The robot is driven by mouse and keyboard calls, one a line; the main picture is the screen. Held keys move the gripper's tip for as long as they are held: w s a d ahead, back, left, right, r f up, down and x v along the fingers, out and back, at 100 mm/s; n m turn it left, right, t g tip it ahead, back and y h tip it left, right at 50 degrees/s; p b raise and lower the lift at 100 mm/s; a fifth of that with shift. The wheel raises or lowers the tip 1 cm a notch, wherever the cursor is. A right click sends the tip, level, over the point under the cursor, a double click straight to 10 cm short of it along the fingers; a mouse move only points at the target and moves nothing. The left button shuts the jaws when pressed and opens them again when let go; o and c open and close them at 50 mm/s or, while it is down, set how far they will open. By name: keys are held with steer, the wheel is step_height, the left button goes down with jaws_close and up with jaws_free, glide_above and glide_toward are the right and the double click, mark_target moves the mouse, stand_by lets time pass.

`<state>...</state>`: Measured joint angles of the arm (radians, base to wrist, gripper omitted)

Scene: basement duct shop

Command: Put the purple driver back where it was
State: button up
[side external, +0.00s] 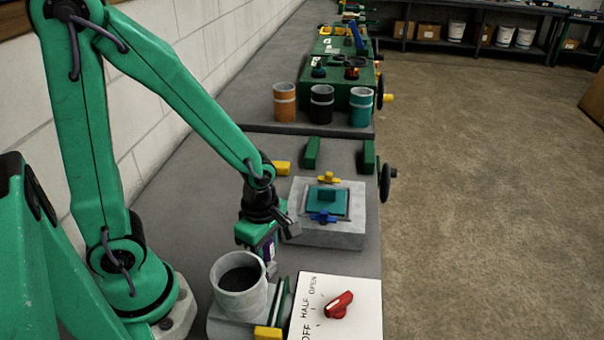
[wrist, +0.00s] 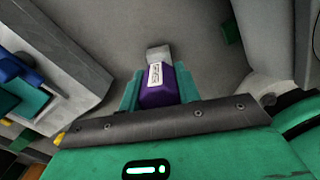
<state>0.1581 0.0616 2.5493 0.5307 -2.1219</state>
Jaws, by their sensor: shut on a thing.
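The purple driver (wrist: 157,90) has a white label and a grey end. In the wrist view it sits between the green fingers of my gripper (wrist: 158,88), which is shut on it. In the side view the purple driver (side external: 268,248) shows only in part below my gripper (side external: 262,252), low over the grey bench, behind the grey cup. I cannot tell whether it touches the bench. The place it came from is not marked in these frames.
A grey cup (side external: 240,290) with a dark inside stands close in front of my gripper. A grey block (side external: 328,234) with a teal plate stands just to the right. A white panel (side external: 362,318) with a red knob (side external: 339,305) is at front right. Orange, black and teal cups stand farther back.

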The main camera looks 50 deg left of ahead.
steer(key=shift+f, duration=0.15)
steer(key=o, duration=1)
steer(key=shift+c, duration=0.2)
steer(key=shift+r, duration=0.2)
steer(key=shift+r, duration=5.95)
steer(key=s+a+r+m+t, duration=0.1)
steer(key=r+m, duration=0.3)
steer(key=m, duration=0.7)
steer(key=s+a+r+m+t, duration=0.1)
steer(key=a+r+m+t, duration=0.2)
steer(key=m, duration=0.8)
steer(key=shift+r+t, duration=0.55)
steer(key=shift+t, duration=0.25)
